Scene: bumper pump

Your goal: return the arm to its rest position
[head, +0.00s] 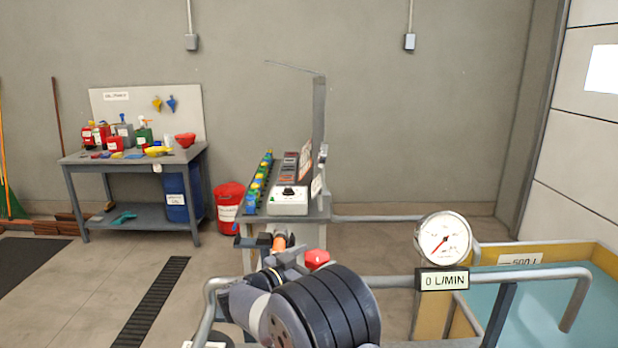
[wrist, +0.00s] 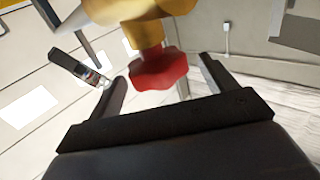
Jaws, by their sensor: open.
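My gripper (wrist: 162,72) is open in the wrist view, its two dark fingers spread wide. A red lobed knob (wrist: 160,72) on a brass-coloured valve body (wrist: 140,14) shows between the fingers, with visible gaps on both sides. I cannot tell how far the knob lies beyond the fingertips. In the head view the red knob (head: 317,258) shows just behind my arm (head: 330,305), which is folded low in the front middle. My arm hides part of the pipework there.
A dial gauge (head: 444,239) above a "0 L/MIN" display (head: 444,280) stands right of my arm. Pipe rails (head: 535,274) and a yellow-walled tank (head: 600,258) lie at right. A control bench (head: 288,205) stands behind.

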